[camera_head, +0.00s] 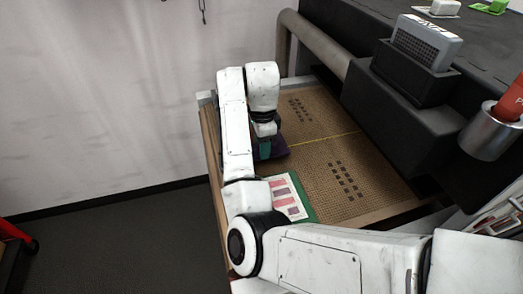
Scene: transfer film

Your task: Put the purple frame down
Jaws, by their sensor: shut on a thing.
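The purple frame (278,149) is a dark purple flat piece over the left part of the brown perforated board. My white arm hides much of it. My gripper (264,150) points down at the frame and is shut on it; the fingertips are hard to make out. A teal piece shows just under the wrist, and I cannot tell whether it is part of the gripper or of the frame. I cannot tell whether the frame touches the board or hangs just above it.
The perforated board (325,135) has dark square patterns and a yellow line. A green sheet (304,202) with a white card (290,209) of pink patches lies nearer. A black machine with a grey box (425,45) and a metal cup (487,137) borders the right.

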